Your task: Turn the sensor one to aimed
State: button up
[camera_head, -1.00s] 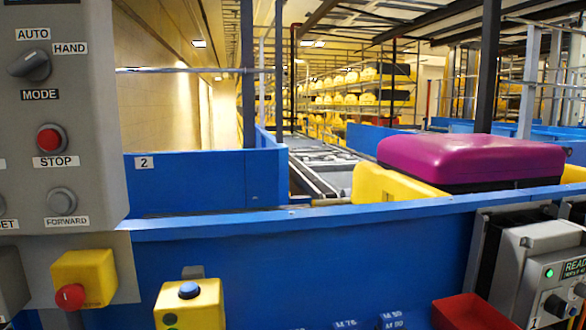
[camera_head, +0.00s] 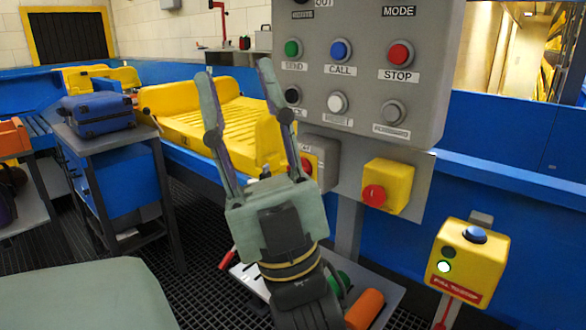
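I cannot make out a sensor marked one, or any label with "aimed", in the current head view. My gripper (camera_head: 237,70) points up in the middle of the view. Its two long fingers are spread apart with nothing between them, so it is open and empty. In the picture it overlaps the yellow tray and reaches just left of the grey control panel (camera_head: 376,120); I cannot tell its distance from either.
The panel carries SEND, CALL, STOP, RESET and FORWARD buttons. A yellow box with a red knob (camera_head: 387,187) sits below it. A yellow pull-to-stop box (camera_head: 468,262) stands right. A yellow tray (camera_head: 205,118) lies behind my gripper. A blue suitcase (camera_head: 97,115) rests on a stand at left.

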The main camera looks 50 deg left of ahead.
aim_at(266, 173)
jog(key=u, duration=1.75)
jog(key=i+j+z, duration=0.1)
jog(key=j, duration=0.15)
